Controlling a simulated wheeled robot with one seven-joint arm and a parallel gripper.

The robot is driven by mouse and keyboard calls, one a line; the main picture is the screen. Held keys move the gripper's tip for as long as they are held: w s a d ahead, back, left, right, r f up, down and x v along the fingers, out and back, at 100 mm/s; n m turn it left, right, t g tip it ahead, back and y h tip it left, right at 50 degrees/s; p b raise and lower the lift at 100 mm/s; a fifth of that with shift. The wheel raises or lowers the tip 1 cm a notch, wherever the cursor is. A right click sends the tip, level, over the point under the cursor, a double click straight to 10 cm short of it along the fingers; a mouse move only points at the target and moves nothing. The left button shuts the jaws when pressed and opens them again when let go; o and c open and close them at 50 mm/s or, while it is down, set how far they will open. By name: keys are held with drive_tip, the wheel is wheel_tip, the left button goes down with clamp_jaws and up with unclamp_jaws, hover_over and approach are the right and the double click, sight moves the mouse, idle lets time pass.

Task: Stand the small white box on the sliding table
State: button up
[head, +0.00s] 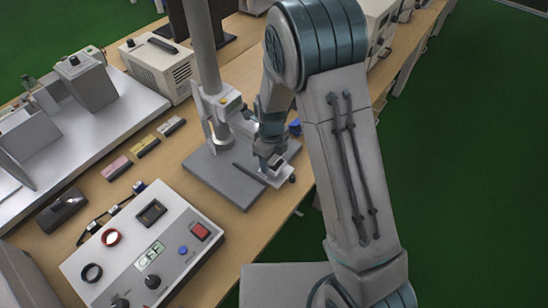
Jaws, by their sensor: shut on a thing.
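My gripper (271,161) points down at the right end of the grey base plate of a column stand. It is shut on a small white box (277,163), which is mostly hidden by the fingers. Just below the box is a light-coloured sliding table (284,181) with a dark knob at its right side. The box is on or very close above it; I cannot tell whether they touch. The box's tilt is too small to judge.
The column stand (207,50) rises just left of my gripper from its grey base plate (215,180). A control box (140,250) with knobs stands in front on the wooden bench. Coloured small boxes (117,168) lie to the left. A beige instrument (160,70) stands behind.

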drive_tip(key=shift+f, duration=0.45)
drive_tip(key=o, duration=1.1)
drive_tip(key=shift+c, duration=0.2)
drive_tip(key=shift+r, duration=0.15)
